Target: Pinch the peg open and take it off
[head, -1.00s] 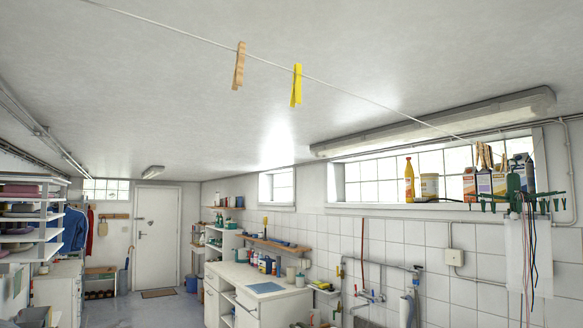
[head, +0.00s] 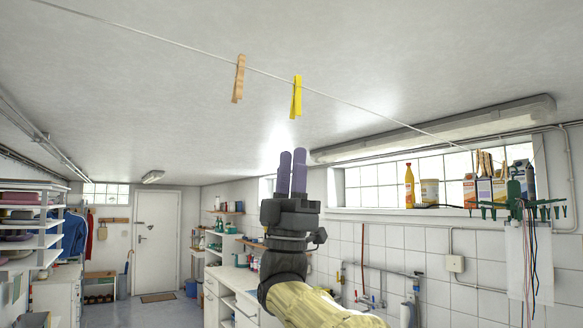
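A wooden peg (head: 238,79) and a yellow peg (head: 296,97) hang on the clothesline (head: 175,47) under the ceiling, the wooden one to the left. My gripper (head: 292,152) points up just below the yellow peg, with its two purple fingers upright. A narrow gap shows between the fingers and nothing is between them. The fingertips appear apart from the yellow peg; how far in depth I cannot tell.
A long ceiling lamp (head: 440,128) runs above the window on the right. Bottles and boxes stand on the window sill (head: 445,211), near more pegs at the line's right end. The space around both hanging pegs looks clear.

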